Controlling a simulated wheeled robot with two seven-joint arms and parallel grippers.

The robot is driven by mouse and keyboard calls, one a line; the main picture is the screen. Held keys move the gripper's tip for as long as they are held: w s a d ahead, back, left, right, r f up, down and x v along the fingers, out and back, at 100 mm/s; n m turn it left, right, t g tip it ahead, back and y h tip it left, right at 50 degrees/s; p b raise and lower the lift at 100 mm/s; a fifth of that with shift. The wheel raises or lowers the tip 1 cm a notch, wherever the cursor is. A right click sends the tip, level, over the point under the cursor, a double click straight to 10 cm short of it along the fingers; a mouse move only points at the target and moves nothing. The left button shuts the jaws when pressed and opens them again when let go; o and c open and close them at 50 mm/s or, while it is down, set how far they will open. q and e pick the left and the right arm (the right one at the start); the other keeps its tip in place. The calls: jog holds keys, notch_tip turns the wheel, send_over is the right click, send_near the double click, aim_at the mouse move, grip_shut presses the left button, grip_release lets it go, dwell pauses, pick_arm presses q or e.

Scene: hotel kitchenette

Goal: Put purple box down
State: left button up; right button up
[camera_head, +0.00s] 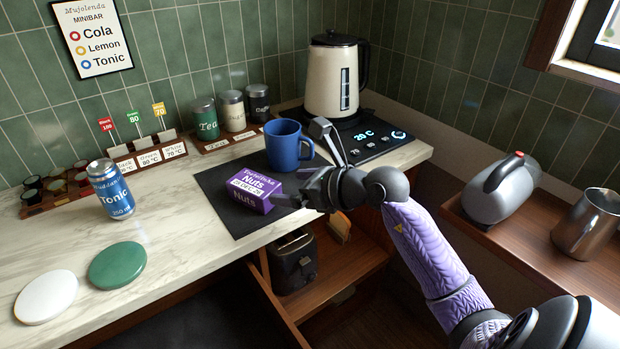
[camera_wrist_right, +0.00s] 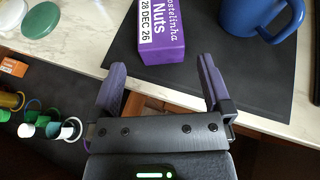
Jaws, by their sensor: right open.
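The purple box (camera_head: 250,192), labelled Nuts, rests on the dark mat (camera_head: 215,183) on the counter. It also shows at the top of the right wrist view (camera_wrist_right: 162,32), just beyond the fingertips. My right gripper (camera_head: 300,172) is beside the box on its right in the head view. Its fingers are spread, with nothing between them in the right wrist view (camera_wrist_right: 160,75). The box appears apart from the fingers there. My left gripper is not in view.
A blue mug (camera_head: 286,146) stands behind the box, close to my right gripper. A kettle (camera_head: 333,80) stands on its base behind. A Tonic can (camera_head: 108,190) and green and white discs (camera_head: 118,265) are at left. The counter's front edge lies below the box.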

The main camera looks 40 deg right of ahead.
jog(key=v, duration=0.4)
jog(key=shift+s, duration=0.2)
